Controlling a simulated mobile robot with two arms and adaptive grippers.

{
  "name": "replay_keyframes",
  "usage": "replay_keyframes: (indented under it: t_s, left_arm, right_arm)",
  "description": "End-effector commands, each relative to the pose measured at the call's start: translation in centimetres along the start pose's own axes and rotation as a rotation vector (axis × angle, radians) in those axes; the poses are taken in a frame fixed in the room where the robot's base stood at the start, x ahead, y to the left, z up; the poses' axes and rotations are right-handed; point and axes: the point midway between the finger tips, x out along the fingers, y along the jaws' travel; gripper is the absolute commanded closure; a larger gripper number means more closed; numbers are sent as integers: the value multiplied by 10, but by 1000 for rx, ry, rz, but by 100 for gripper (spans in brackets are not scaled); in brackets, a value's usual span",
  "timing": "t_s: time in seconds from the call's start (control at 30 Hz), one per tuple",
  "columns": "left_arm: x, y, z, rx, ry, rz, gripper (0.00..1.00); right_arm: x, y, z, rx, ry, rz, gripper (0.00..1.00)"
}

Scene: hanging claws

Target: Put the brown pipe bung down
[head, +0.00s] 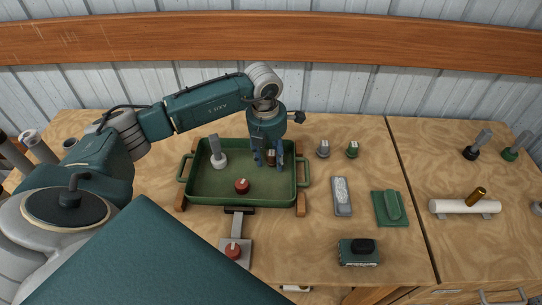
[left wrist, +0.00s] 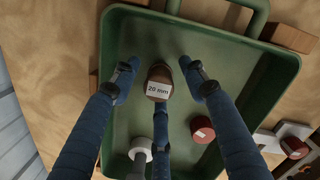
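The brown pipe bung (left wrist: 158,82), labelled "20 mm", is inside the green tray (head: 240,200). In the head view the bung (head: 271,157) shows between my left gripper's fingers, near the tray's right end. My left gripper (head: 270,160) reaches down into the tray from above. In the left wrist view its two side fingers (left wrist: 158,78) stand apart from the bung, with gaps on both sides. The third finger comes close to the bung from below in the picture; whether it touches is unclear. My right gripper is out of view.
The tray also holds a white-grey piece with an upright tab (head: 218,153) and a red bung (head: 242,186). Another red piece (head: 233,250) sits in front of the tray. Grey (head: 323,149) and green (head: 352,149) pieces stand to the right. A white pipe (head: 464,206) lies farther right.

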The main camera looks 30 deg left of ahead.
Motion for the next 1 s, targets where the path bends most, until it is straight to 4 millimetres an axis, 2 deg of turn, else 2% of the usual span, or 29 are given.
replay_keyframes:
  t_s: [0.13, 0.27, 0.5, 0.7, 0.83, 1.0]
  left_arm:
    - [-6, 0, 1, 0, -1, 0, 56]
    - [-20, 1, 2, 0, -7, 2, 56]
    - [-72, 1, 2, 0, -7, 2, 56]
    - [-108, 0, 1, 0, -4, 1, 56]
    - [-119, 0, 1, 0, -2, 1, 56]
    - [-124, 0, 0, 0, -1, 0, 56]
  right_arm:
    - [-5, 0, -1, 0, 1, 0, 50]
    - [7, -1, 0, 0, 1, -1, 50]
    - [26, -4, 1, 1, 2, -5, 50]
    - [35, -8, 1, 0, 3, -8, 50]
    - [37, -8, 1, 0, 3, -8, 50]
    - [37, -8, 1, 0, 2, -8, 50]
